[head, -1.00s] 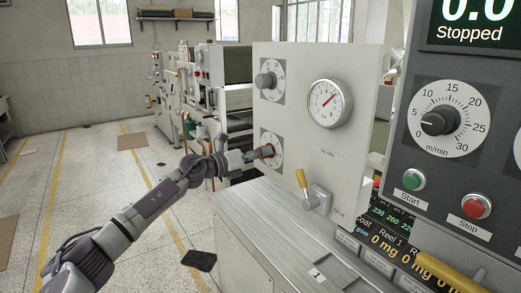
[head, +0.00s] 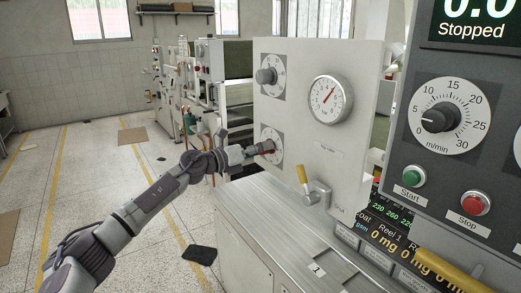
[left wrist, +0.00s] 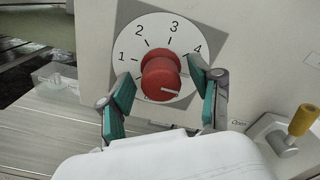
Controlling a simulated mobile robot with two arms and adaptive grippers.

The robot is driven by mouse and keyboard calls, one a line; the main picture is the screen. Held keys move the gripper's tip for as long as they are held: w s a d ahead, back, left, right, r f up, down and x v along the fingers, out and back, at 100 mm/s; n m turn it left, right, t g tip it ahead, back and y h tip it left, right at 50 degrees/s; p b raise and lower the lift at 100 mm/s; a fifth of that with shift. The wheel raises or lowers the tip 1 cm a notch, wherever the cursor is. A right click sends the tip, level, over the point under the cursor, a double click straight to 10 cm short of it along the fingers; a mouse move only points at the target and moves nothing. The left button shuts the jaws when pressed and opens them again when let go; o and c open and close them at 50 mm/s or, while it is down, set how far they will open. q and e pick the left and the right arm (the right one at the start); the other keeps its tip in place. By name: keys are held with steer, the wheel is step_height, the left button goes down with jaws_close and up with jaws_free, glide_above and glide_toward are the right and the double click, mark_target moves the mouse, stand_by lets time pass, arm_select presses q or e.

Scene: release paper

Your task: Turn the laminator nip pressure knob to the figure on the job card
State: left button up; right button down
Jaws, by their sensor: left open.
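The red knob (head: 267,147) is the lower dial on the pale upright panel (head: 318,155). In the left wrist view the red knob (left wrist: 160,72) sits on a white dial with figures 1 to 4 readable. Its white pointer line points right and slightly down, past the 4. My left gripper (head: 250,152) is at the knob. In the left wrist view its teal-padded fingers (left wrist: 161,76) stand open on either side of the knob, with gaps to it. The right finger hides part of the scale. No job card is readable here. My right gripper is not in view.
Above the red knob is a black knob (head: 266,76), with a round gauge (head: 330,99) to its right. A yellow-handled lever (head: 303,180) sticks out lower on the panel. A dark control panel (head: 440,160) stands at right. Open floor lies left.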

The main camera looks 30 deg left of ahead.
arm_select(q)
steer(key=shift+s, duration=0.15)
steer(key=v, duration=1.1)
steer(key=shift+s+a, duration=0.2)
steer(key=shift+s, duration=0.1)
